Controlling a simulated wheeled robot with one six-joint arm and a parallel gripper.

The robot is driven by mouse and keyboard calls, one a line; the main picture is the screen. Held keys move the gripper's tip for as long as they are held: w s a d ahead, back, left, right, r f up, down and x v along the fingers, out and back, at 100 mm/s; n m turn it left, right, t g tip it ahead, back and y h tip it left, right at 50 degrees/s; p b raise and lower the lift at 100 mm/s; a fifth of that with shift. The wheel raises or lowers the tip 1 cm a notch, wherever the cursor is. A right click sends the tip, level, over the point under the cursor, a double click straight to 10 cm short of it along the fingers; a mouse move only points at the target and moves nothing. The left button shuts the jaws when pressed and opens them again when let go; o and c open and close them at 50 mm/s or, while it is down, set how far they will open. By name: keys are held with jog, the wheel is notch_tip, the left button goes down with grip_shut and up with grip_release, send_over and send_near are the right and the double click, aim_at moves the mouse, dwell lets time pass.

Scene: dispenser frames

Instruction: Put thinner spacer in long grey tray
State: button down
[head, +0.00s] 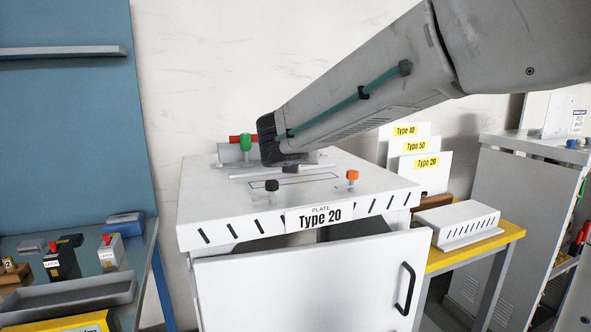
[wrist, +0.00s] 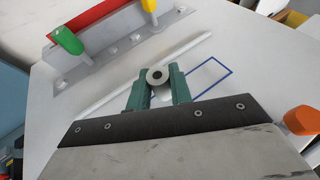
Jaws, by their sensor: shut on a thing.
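My gripper (wrist: 158,88) is shut on a small pale grey ring-shaped spacer (wrist: 157,76), held between its teal fingers in the wrist view. It is over the white top of the Type 20 cabinet (head: 215,215). I cannot tell whether the spacer touches the top, or whether it is the thinner one. In the head view my arm reaches to the back of this top and the fingers and spacer are hidden. A long grey tray (head: 70,298) sits on the blue bench at the lower left, away from my gripper; its visible inside looks empty.
A metal bracket with a green knob (wrist: 67,40) and red bar (wrist: 85,17) stands close by. A white rod (wrist: 185,50) and blue outline lie near. Black (head: 271,186) and orange (head: 352,175) knobs stand at the front. Latch blocks (head: 111,252) crowd behind the tray.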

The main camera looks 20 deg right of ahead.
jog(key=shift+f, duration=1.45)
jog(key=shift+f, duration=0.15)
jog(key=c, duration=1.3)
grip_release()
jog(key=shift+o, duration=0.2)
